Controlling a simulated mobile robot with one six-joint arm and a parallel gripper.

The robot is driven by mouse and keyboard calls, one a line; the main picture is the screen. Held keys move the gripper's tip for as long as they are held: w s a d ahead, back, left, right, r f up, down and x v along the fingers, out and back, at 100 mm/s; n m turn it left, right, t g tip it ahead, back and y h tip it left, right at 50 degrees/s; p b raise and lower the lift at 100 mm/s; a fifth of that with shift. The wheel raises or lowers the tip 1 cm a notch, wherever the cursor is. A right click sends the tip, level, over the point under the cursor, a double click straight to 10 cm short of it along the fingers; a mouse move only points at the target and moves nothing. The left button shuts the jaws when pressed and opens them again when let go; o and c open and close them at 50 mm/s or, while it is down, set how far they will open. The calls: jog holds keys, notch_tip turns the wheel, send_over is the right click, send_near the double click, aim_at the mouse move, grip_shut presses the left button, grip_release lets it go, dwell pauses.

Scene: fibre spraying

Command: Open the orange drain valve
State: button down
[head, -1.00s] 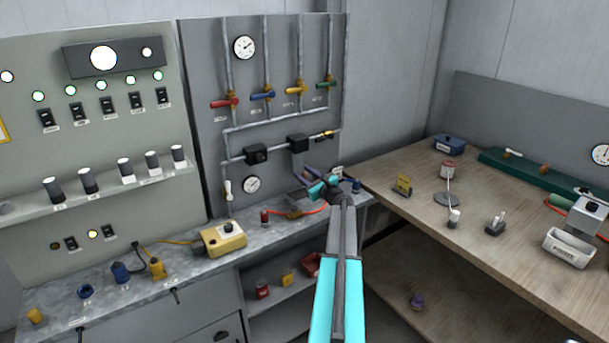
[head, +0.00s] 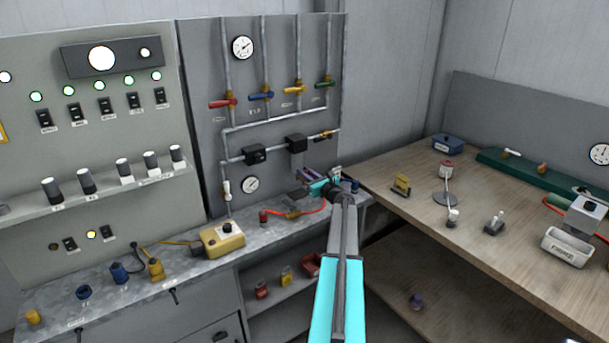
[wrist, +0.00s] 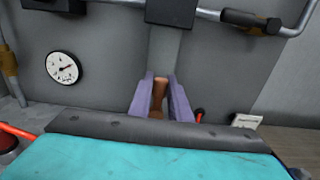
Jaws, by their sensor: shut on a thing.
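My gripper (wrist: 160,103) has its two purple fingers closed on an orange-brown handle (wrist: 158,92), which stands upright between them. This appears to be the orange drain valve's handle; its base is hidden behind my wrist. It sits in front of the lower end of a grey vertical duct on the panel. In the head view my gripper (head: 305,176) reaches to the foot of the panel, just above the metal bench, and my own wrist hides the handle there.
A gauge (wrist: 63,67) is on the panel at left. A wooden table (head: 400,210) stands at right.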

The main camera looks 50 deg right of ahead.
dwell(0.3)
jog(key=c, duration=1.6)
grip_release()
jog(key=shift+c, duration=0.2)
jog(key=shift+s, duration=0.15)
jog(key=b+v, duration=0.5)
jog(key=v, duration=0.8)
jog(key=shift+s, duration=0.25)
jog(key=shift+a, duration=0.1)
